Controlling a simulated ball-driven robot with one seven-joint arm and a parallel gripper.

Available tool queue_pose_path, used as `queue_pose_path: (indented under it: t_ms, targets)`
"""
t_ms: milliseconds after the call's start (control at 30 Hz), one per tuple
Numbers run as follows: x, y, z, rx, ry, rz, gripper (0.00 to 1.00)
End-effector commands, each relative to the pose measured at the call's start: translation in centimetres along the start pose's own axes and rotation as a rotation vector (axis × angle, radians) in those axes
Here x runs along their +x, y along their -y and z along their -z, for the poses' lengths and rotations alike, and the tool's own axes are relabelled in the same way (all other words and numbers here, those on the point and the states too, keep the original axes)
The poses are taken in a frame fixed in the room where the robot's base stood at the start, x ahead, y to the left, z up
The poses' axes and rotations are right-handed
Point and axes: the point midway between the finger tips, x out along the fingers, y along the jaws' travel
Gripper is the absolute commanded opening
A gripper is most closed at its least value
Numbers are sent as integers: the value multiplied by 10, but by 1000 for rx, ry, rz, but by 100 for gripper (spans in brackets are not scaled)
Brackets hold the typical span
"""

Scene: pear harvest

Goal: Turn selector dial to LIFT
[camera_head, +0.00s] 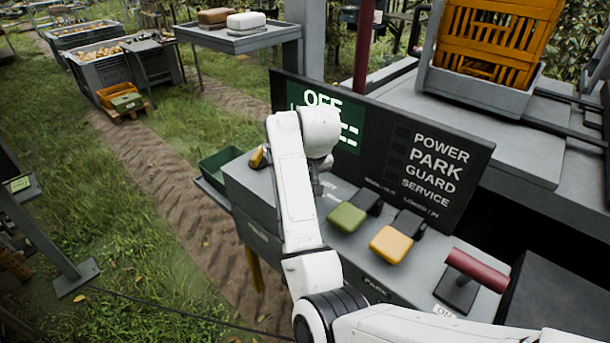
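A grey control console (232,182) stands in front of me with a dark sign board (465,200) behind it. The board's green panel (350,135) reads "OFF", with a line below it mostly covered by my arm. A small yellow part (257,158) shows at the console's left end, beside my arm; I cannot tell whether it is the selector dial. No dial is clearly visible; my arm covers that part of the console. My gripper (318,187) points down over the console, mostly hidden behind my white arm, and its fingers cannot be made out.
A green paddle (346,217), a yellow paddle (391,245) and a red-handled lever (476,269) stand on the console's right. The board's right side reads POWER, PARK, GUARD, SERVICE. A green tray (220,166) is at the left end. An orange crate (490,45) stands behind.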

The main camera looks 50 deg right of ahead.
Motion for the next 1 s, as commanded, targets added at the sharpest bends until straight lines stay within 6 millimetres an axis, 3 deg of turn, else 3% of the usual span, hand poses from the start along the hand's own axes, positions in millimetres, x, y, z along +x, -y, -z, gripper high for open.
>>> queue_pose_path:
  t_ms: [300, 333, 567, 867, 1000]
  targets:
    - [0, 1, 0, -5, 0, 1, 0]
    - [0, 1, 0, -5, 0, 1, 24]
    - [0, 0, 0, -3, 0, 0, 46]
    - [-2, 0, 0, -2, -1, 0, 47]
    - [-17, 0, 1, -2, -4, -1, 47]
